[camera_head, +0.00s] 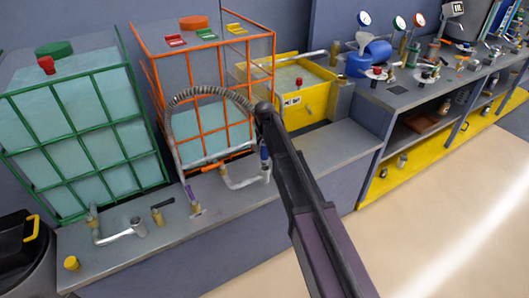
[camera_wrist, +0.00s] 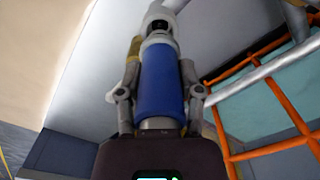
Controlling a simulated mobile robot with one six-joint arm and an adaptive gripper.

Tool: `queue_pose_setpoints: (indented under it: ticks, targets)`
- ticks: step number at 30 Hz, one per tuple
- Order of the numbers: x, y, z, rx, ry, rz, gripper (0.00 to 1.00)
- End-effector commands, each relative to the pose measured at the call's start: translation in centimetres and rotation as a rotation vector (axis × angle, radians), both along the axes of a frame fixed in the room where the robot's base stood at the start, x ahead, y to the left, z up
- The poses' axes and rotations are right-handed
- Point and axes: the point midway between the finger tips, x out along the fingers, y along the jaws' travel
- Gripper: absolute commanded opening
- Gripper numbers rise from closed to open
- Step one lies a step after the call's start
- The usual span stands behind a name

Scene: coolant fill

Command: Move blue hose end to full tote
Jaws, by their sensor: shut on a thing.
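My gripper (camera_wrist: 160,92) is shut on the blue hose end (camera_wrist: 162,75), one finger on each side of the blue sleeve. The blue hose end also shows in the head view (camera_head: 264,153), beside my arm, at the upturned end of the grey outlet pipe (camera_head: 243,184) of the orange-caged tote (camera_head: 222,116). I cannot tell whether it is joined to that pipe. A ribbed grey hose (camera_head: 211,92) arches in front of that tote, which is partly filled. The green-caged tote (camera_head: 82,125) at left is filled nearly to the top. Its outlet pipe (camera_head: 115,237) turns up at its end.
A yellow tank (camera_head: 308,100) is right of the orange cage. A black bin (camera_head: 20,262) is at far left. The floor (camera_head: 420,230) in front is clear.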

Motion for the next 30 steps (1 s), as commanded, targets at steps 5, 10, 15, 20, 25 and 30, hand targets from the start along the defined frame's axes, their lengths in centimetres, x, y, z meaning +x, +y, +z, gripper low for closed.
queue_pose_setpoints:
  ticks: [5,10,15,20,25,30]
  targets:
    - [0.0,0.0,0.8,0.0,0.0,0.0,0.17]
    - [0.0,0.0,1.4,0.0,0.0,0.0,0.17]
    - [0.0,0.0,1.9,0.0,0.0,0.0,0.17]
    - [0.0,0.0,1.9,0.0,0.0,0.0,0.17]
    - [0.0,0.0,1.9,0.0,0.0,0.0,0.17]
    - [0.0,0.0,1.9,0.0,0.0,0.0,0.17]
